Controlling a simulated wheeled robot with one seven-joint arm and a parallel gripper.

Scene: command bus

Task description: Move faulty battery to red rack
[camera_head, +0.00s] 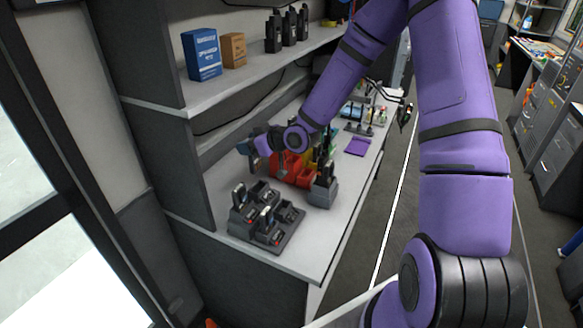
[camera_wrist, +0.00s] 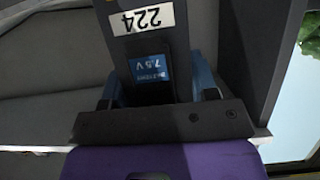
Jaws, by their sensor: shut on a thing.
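My gripper (camera_head: 262,147) is over the back of the counter, beside the red rack (camera_head: 293,168), which it and my arm partly cover in the head view. In the wrist view my gripper (camera_wrist: 158,88) has its bluish fingers on both sides of a dark battery (camera_wrist: 152,92). The battery has a blue "7.5 V" label and a white "224" tag, both upside down in the picture. It is too small to make out clearly in the head view. I cannot tell whether it touches the rack.
A dark charger tray (camera_head: 265,222) with several devices stands at the counter's (camera_head: 325,225) near end. A grey holder (camera_head: 323,190) stands right of the red rack. The shelf (camera_head: 240,80) above holds a blue box (camera_head: 201,54), a brown box (camera_head: 233,50) and radios.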

